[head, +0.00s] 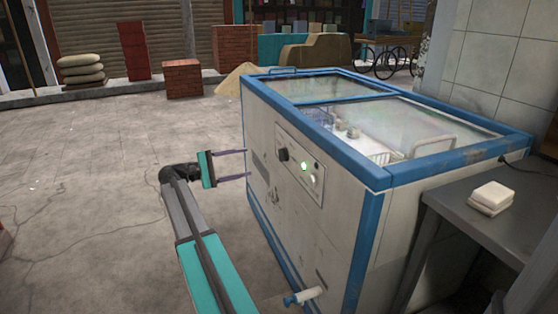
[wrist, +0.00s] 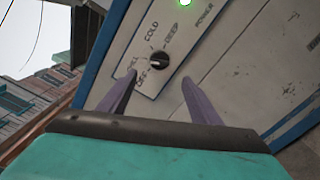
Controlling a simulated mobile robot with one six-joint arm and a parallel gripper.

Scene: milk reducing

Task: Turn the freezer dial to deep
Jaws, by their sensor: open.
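The freezer (head: 345,180) is a white chest with blue edges and glass lids. Its control panel (head: 307,182) carries a black round dial (head: 284,154). In the wrist view the dial (wrist: 159,60) has a pale mark on its face and printed labels around it, including OFF, COLD and DEEP (wrist: 172,34). I cannot tell for certain which label the mark points to. My gripper (head: 248,163) is open and empty at the freezer's front, left of the dial in the head view. In the wrist view its two purple fingers (wrist: 158,76) are spread, with the dial visible between and beyond their tips.
A green light (head: 304,166) glows beside the dial, near the POWER label. A pipe stub (head: 303,296) sticks out low on the freezer. The floor (head: 90,220) to the left is open.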

